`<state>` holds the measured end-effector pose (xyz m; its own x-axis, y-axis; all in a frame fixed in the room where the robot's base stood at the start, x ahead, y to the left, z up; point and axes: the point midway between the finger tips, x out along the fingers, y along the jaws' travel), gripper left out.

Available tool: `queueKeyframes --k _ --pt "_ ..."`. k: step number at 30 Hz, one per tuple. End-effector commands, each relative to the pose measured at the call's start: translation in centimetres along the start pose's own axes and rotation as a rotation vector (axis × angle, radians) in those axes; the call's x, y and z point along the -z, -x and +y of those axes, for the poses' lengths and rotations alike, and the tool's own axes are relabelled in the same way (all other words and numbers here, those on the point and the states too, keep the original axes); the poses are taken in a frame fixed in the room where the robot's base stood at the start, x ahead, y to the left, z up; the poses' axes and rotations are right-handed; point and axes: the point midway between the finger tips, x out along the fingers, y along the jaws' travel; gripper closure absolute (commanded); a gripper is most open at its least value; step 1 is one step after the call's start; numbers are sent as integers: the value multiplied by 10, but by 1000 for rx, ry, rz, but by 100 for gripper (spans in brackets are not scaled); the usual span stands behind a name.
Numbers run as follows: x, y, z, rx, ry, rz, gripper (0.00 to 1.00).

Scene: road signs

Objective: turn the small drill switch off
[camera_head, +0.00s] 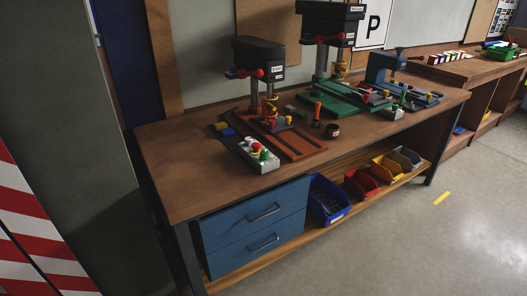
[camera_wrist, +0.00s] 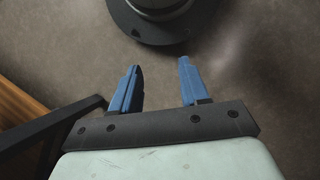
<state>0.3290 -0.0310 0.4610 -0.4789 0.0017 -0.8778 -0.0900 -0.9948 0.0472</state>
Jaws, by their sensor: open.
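In the head view a small dark drill press (camera_head: 260,60) with a red-brown base (camera_head: 290,143) stands on the left part of the wooden workbench (camera_head: 170,165). A grey switch box (camera_head: 259,157) with red, yellow and green knobs sits at its front left; each knob's setting is too small to tell. A larger drill press (camera_head: 332,24) with a green base stands to its right. My gripper (camera_wrist: 157,84) shows only in the wrist view, its blue fingers apart and empty above the floor, away from the drills.
A blue drill press (camera_head: 386,66) stands further right with another small switch box (camera_head: 391,113). Blue drawers (camera_head: 254,228) and several coloured bins (camera_head: 329,200) are under the bench. The bench's front left top is clear. A striped red-white panel (camera_head: 35,235) is at the left.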

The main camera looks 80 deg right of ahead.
Motion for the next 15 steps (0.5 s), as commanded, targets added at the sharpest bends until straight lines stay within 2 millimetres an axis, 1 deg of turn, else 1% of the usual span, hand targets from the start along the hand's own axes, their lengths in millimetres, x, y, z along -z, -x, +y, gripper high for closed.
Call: queueKeyframes --k 1,6,11,15 --pt "13 14 7 2 -21 22 55" --pt "42 57 30 1 -88 76 55" --pt "64 99 57 -1 -154 126 55" --pt "80 138 83 -3 -216 169 55"
